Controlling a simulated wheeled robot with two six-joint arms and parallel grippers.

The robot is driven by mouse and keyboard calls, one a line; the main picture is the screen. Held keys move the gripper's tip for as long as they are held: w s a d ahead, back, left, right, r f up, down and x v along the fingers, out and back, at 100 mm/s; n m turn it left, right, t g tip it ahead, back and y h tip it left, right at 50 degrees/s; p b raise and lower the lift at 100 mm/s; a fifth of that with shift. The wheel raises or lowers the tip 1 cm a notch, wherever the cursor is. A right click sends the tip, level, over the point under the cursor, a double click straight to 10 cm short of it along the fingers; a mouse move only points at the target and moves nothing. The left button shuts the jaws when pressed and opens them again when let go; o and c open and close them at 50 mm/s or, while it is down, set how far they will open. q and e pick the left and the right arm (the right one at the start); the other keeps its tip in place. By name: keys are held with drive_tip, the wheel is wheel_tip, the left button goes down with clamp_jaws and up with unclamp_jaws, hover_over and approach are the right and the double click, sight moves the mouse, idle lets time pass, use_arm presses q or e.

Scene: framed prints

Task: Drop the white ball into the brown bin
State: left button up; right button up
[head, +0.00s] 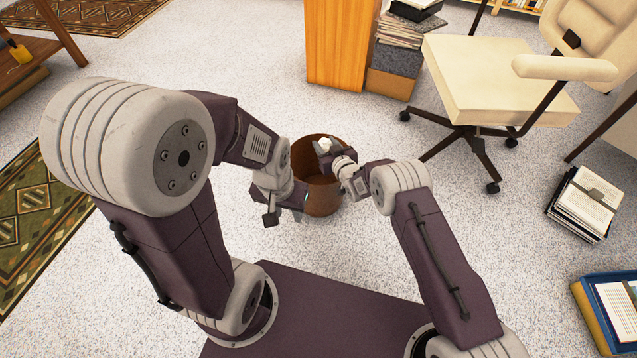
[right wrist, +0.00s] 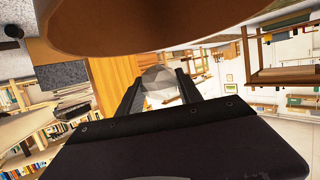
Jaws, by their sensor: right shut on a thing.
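The brown bin (head: 322,200) stands on the floor in front of me, its mouth facing up. My right gripper (head: 327,152) is shut on the white ball (head: 324,145) and appears at the bin's far rim in the head view. In the right wrist view the ball (right wrist: 160,85) sits between the two dark fingers, with the bin (right wrist: 150,22) filling the top of the picture. I cannot tell whether the ball is over the mouth. My left gripper (head: 286,212) is beside the bin's left side, its fingers apart and empty. The bin's inside is partly hidden by the grippers.
A wooden cabinet (head: 337,45) and a stack of papers and boxes (head: 395,75) stand behind the bin. A cream office chair (head: 490,80) is at the right. Books (head: 585,200) lie farther right. Speckled floor is clear around the bin.

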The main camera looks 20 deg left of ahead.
sight(328, 150)
drive_tip(key=o, duration=1.4)
drive_tip(key=shift+r, duration=0.1)
drive_tip(key=shift+s+d+r, duration=0.1)
drive_tip(key=p+v, duration=0.2)
drive_tip(key=shift+s+r+p, duration=0.1)
drive_tip(key=shift+r+p, duration=0.1)
drive_tip(key=shift+p, duration=0.1)
drive_tip(key=s+d+f+b, duration=0.1)
drive_tip(key=b, duration=0.8)
drive_tip(key=shift+s, duration=0.1)
drive_tip(key=b+v, duration=0.3)
drive_tip(key=v, duration=0.1)
drive_tip(key=shift+r+b, duration=0.25)
drive_tip(key=shift+b, duration=0.05)
drive_tip(key=shift+s+d+r+b, duration=0.3)
drive_tip(key=shift+s+d+r, duration=0.05)
drive_tip(key=shift+r, duration=0.1)
